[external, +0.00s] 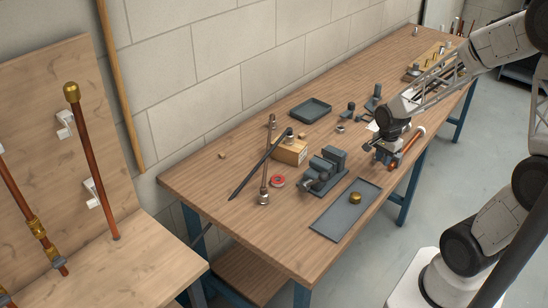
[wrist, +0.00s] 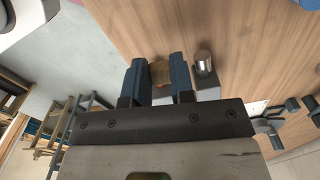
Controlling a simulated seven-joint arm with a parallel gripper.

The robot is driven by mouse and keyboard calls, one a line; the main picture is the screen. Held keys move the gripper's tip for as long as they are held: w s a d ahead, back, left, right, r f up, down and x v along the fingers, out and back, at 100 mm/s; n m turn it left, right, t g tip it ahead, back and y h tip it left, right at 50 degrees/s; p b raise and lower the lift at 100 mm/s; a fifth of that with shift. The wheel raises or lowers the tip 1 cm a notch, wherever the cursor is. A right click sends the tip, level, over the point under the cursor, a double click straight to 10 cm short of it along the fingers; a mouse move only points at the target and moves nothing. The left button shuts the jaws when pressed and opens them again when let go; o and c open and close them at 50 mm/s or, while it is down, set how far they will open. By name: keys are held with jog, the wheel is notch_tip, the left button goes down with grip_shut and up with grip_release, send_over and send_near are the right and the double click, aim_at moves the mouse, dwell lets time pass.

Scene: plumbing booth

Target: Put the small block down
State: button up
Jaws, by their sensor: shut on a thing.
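The small block (wrist: 159,71) is a light brown, wooden-looking piece. In the wrist view it sits between the two dark blue fingers of my gripper (wrist: 159,80), which are shut on it. Part of the block is hidden by the fingers and the gripper body. In the external view my gripper (external: 384,152) is low over the right edge of the workbench (external: 225,190). The block cannot be made out there. I cannot tell whether the block touches anything beneath it.
A metal cylinder (wrist: 203,63) stands close beside the right finger. A copper-coloured pipe (external: 414,139) lies by the gripper. A vise (external: 325,170), cardboard box (external: 290,151), dark tray (external: 310,110) and grey mat (external: 335,220) occupy the bench. Its front left corner is clear.

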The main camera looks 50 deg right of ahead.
jog(key=w+d, duration=0.3)
jog(key=w, duration=0.6)
jog(key=w+d+n, duration=0.1)
jog(key=w+d, duration=0.2)
jog(key=w, duration=0.6)
jog(key=w+d+n, duration=0.1)
jog(key=w+d, duration=0.2)
jog(key=w, duration=0.6)
jog(key=shift+w+d+r, duration=0.2)
jog(key=shift+d+r, duration=0.05)
jog(key=shift+d, duration=0.05)
jog(key=shift+w+d, duration=0.15)
jog(key=shift+w, duration=0.3)
send_over(310, 116)
jog(key=shift+s+f, duration=0.25)
jog(key=shift+f, duration=0.5)
jog(key=shift+w, duration=0.15)
jog(key=shift+w, duration=0.25)
jog(key=shift+d+f, duration=0.1)
jog(key=shift+f, duration=1.7)
jog(key=shift+f, duration=0.2)
